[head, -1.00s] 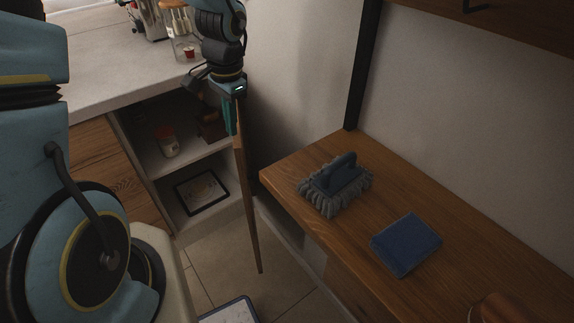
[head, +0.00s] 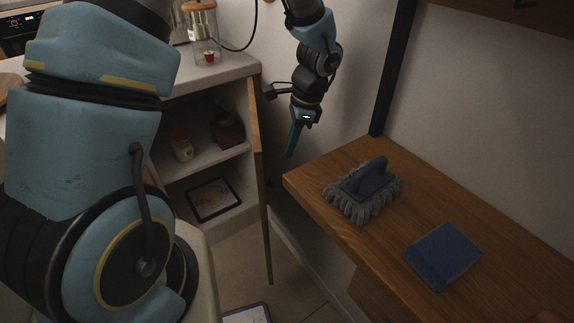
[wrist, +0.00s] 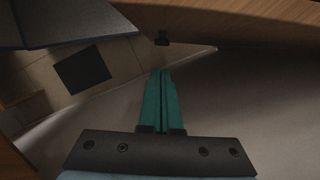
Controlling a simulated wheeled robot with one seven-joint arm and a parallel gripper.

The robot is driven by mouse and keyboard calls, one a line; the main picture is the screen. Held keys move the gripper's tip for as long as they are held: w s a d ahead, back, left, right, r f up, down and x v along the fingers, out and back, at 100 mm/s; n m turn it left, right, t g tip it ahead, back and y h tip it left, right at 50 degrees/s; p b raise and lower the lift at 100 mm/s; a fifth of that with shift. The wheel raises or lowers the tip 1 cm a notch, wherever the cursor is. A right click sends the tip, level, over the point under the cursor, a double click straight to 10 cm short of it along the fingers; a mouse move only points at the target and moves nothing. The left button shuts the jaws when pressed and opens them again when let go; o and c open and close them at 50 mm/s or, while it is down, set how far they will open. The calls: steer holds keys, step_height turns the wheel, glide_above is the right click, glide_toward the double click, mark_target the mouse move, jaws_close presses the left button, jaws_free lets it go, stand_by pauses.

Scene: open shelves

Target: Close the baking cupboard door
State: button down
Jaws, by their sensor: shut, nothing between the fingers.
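The cupboard door (head: 261,190) is a tall, thin wooden panel, seen nearly edge-on in the head view. It stands open at the right side of the white-shelved cupboard (head: 205,165). My gripper (head: 291,152) points down, to the right of the door and in front of the pale wall. A gap shows between its teal fingers and the door in the head view. In the wrist view the fingers (wrist: 160,75) lie together with nothing between them. How far the door is from the fingertips in depth is hard to tell.
A wooden bench (head: 330,225) to the right holds a grey-bristled brush (head: 365,187) and a blue sponge-like block (head: 443,254). A jar (head: 182,148), a dark box (head: 227,131) and a framed tablet-like item (head: 214,199) sit on the cupboard shelves. A dark post (head: 393,75) stands behind the bench.

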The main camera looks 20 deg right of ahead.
steer(key=p+x, duration=0.1)
steer(key=x, duration=0.8)
steer(key=shift+f, duration=0.2)
